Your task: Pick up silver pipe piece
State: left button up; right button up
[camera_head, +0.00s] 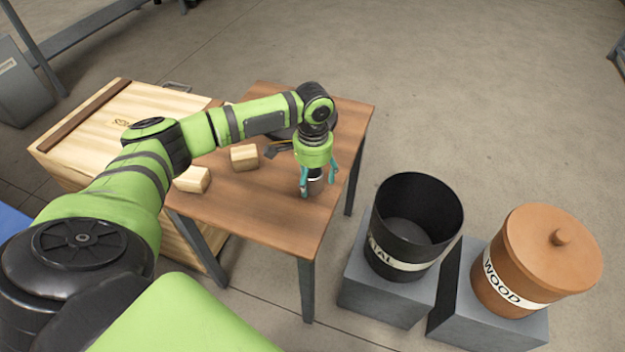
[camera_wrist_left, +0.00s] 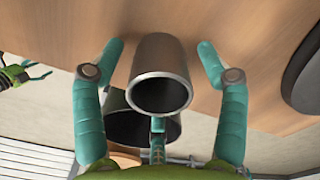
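The silver pipe piece (camera_head: 315,186) stands on the wooden table near its right front edge, partly hidden by my left gripper (camera_head: 318,180) in the head view. In the left wrist view, the pipe piece (camera_wrist_left: 161,72) is a grey hollow cylinder with its open end towards the camera. The fingers of my left gripper (camera_wrist_left: 160,60) are spread on both sides of it, with a visible gap on each side. My right gripper (camera_wrist_left: 38,72) shows small at the left edge of that view, its fingers apart and empty; it is not visible in the head view.
Wooden blocks (camera_head: 244,157) lie on the table (camera_head: 270,215), left of my gripper. A dark round object (camera_head: 285,132) is partly hidden behind my arm. A black METAL bin (camera_head: 415,215) and a lidded WOOD pot (camera_head: 545,255) stand at right. A wooden crate (camera_head: 85,150) stands at left.

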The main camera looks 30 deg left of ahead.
pick_arm(q)
grip_shut()
jog(key=shift+r, duration=0.15)
jog(key=shift+w+r, duration=0.1)
jog(key=shift+r, duration=0.5)
notch_tip(320, 180, up, 3)
jog(key=shift+p, duration=0.55)
jog(key=w+d+r, duration=0.4)
jog(key=d+r, duration=0.2)
jog(key=d, duration=0.5)
jog(key=shift+r+p, duration=0.3)
jog(key=shift+p, duration=0.15)
pick_arm(e)
jog(key=shift+w+d+r+t, duration=0.1)
jog(key=shift+w+d+t, duration=0.1)
jog(key=shift+d+t, duration=0.15)
